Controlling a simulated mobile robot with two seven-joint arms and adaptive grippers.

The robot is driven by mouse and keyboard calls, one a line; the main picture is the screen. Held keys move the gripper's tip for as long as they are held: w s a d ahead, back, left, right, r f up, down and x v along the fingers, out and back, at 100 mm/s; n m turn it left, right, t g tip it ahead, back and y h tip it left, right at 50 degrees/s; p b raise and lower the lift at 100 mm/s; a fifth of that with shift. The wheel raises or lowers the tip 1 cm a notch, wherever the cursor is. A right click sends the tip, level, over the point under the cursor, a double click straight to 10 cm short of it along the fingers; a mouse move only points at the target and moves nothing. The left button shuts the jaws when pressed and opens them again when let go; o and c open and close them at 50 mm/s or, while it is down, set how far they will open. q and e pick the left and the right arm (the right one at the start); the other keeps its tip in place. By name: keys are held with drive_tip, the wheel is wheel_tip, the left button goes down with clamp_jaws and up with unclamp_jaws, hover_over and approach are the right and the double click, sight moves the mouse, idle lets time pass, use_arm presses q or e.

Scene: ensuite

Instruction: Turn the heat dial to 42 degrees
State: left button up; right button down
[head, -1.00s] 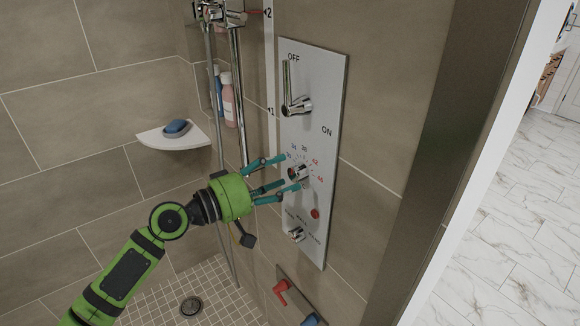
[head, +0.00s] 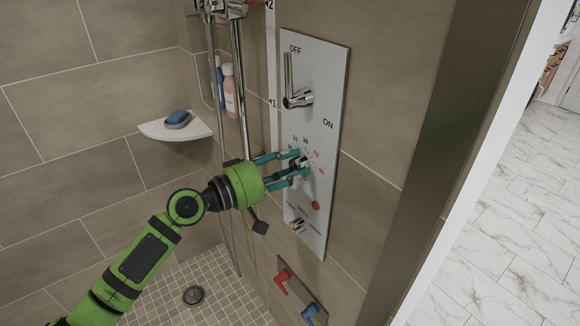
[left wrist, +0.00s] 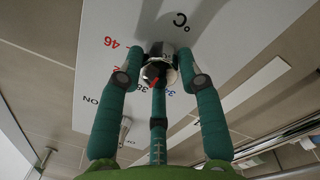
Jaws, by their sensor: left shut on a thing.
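The heat dial (head: 301,162) is a small chrome knob in the middle of the tall shower panel (head: 329,90), with blue, black and red numbers printed around it. My left gripper (head: 298,168) is at the panel with its teal fingers shut around the dial. In the left wrist view the dial (left wrist: 160,66) sits between the fingers (left wrist: 158,80). A red mark shows on its front, toward the numbers in the thirties; its exact reading is hard to tell. The 46 (left wrist: 109,42) is clear, while fingers partly hide other numbers. My right gripper is not in view.
The OFF/ON lever (head: 297,95) is above the dial, and a red button (head: 315,205) and smaller knob (head: 297,225) are below. Red (head: 282,280) and blue (head: 310,313) handles stick out lower down. A corner shelf (head: 178,127) holds blue soap (head: 177,118).

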use_arm(q)
drive_tip(key=m+b, duration=0.3)
drive_tip(key=b, duration=0.1)
drive_tip(key=shift+w+a+r+b, duration=0.1)
drive_tip(key=shift+b, duration=0.25)
drive_tip(key=m+b, duration=0.2)
drive_tip(key=shift+r+m, duration=0.15)
drive_tip(key=shift+m, duration=0.15)
drive_tip(key=shift+r+m+b, duration=0.25)
drive_tip(key=shift+m+b, duration=0.5)
drive_tip(key=shift+m, duration=0.15)
drive_tip(key=o, duration=1.1)
drive_tip(key=shift+f, duration=0.1)
drive_tip(key=shift+o, duration=0.2)
drive_tip(key=shift+f, duration=0.15)
